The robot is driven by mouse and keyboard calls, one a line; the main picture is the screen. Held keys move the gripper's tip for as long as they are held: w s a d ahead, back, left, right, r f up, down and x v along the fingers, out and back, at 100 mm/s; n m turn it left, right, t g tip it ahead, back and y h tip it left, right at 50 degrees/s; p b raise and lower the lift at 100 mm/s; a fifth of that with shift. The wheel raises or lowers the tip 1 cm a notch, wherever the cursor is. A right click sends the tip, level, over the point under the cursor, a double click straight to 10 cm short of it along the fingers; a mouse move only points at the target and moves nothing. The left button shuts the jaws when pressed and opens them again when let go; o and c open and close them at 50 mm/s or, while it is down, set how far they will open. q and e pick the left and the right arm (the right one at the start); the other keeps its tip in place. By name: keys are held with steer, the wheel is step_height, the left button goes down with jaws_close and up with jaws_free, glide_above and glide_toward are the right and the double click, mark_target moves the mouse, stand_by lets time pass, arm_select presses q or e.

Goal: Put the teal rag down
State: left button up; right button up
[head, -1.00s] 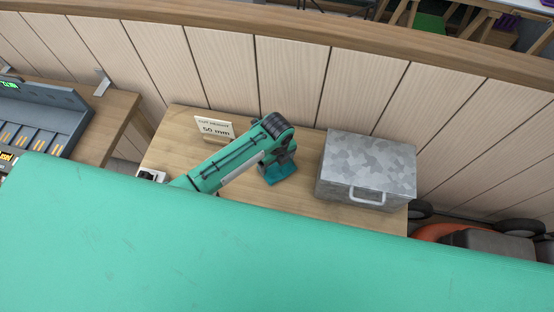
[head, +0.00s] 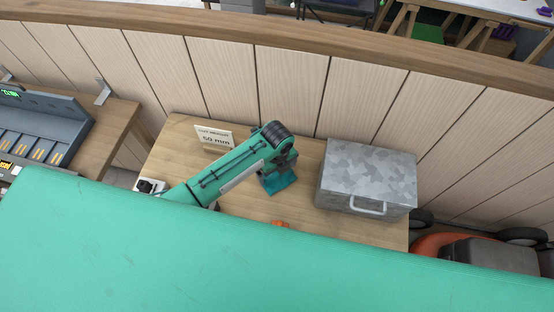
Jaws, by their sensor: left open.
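The teal rag (head: 281,184) shows on the wooden table (head: 235,204), directly under my left gripper (head: 280,172). My left arm comes in from the left and its wrist hides part of the rag. The left gripper is open, with its dark fingers close above the rag. I cannot tell whether they touch it. My right gripper is out of view.
A grey metal box (head: 368,170) with a handle stands on the table to the right. A "50 mm" sign (head: 214,138) stands at the back left. A small orange thing (head: 280,224) peeks out at the front. A white-and-black item (head: 149,186) sits at the left.

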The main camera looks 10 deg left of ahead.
arm_select(q)
step_height(320, 180, up, 13)
steer(key=b, duration=0.3)
steer(key=shift+c, duration=0.2)
jaws_close()
stand_by(0.4)
stand_by(1.0)
step_height(320, 180, up, 12)
steer(key=p, duration=0.6)
stand_by(1.0)
